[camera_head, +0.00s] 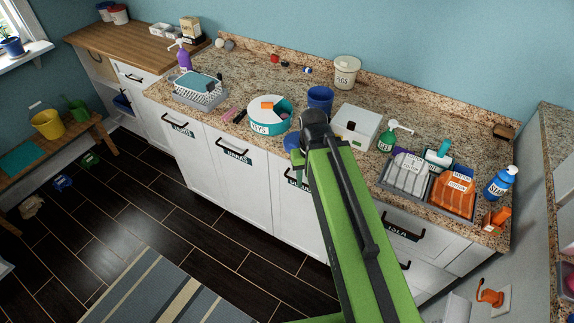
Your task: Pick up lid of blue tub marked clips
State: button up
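A dark blue open-topped tub (320,96) stands on the granite counter, behind the end of my arm. My arm covers its lower front, and I cannot read any label on it. A blue rounded piece, possibly its lid (291,142), shows at the counter's front edge, just left of my arm. My gripper (298,158) is at the far end of my green arm, beside this blue piece. The arm hides most of the fingers. I cannot tell whether they touch or hold the blue piece, or whether they are open.
A round teal-and-white KEYS container (268,115) stands left of my gripper. A white box (357,127) and a green bottle (386,140) stand right of it. A cream PEGS tub (346,72) is behind. A divided tray (415,196) fills the counter's right.

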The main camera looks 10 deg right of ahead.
aim_at(292, 141)
jog(key=u, duration=0.15)
jog(key=k, duration=0.75)
jog(key=u, duration=0.95)
jog(key=i, duration=1.65)
